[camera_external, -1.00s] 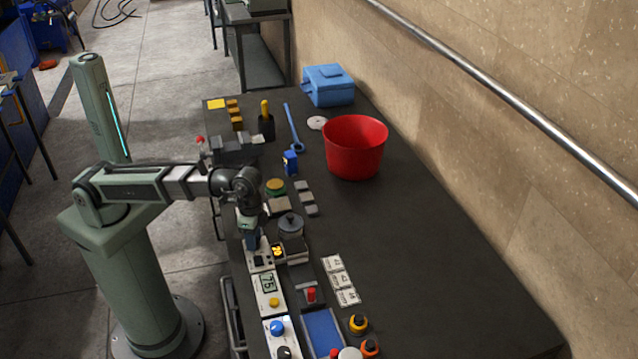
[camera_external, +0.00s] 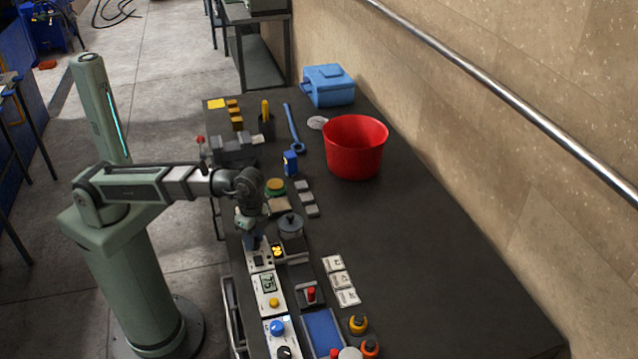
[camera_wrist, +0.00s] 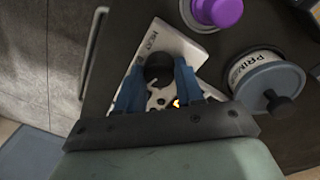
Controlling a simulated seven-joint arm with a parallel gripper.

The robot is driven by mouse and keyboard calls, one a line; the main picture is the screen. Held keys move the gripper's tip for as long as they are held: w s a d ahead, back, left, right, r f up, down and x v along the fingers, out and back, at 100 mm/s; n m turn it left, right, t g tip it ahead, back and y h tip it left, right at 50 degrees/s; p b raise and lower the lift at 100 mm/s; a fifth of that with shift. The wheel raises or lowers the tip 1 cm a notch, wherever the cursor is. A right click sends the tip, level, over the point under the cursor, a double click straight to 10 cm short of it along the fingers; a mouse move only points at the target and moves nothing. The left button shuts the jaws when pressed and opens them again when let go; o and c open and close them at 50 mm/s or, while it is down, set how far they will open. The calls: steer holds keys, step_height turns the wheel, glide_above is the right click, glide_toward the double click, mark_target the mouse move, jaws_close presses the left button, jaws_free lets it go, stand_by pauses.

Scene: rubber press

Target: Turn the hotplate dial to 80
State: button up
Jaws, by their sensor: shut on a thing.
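The hotplate dial (camera_wrist: 158,66) is a dark round knob on a white panel (camera_wrist: 188,47) with lettering that reads HEAT in the wrist view. My gripper (camera_wrist: 158,72) has its two blue fingers closed on opposite sides of the dial. In the external view my gripper (camera_external: 252,241) points down at the white panel, and the dial is hidden there.
A purple knob-like thing (camera_wrist: 224,10) is near the dial. A red bucket (camera_external: 355,147) stands farther back. The table's right side is clear.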

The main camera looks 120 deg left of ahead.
mark_target(256, 239)
steer(key=o, duration=1)
steer(key=shift+o, duration=0.2)
step_height(256, 239, up, 12)
steer(key=shift+a, duration=0.35)
steer(key=shift+w, duration=0.1)
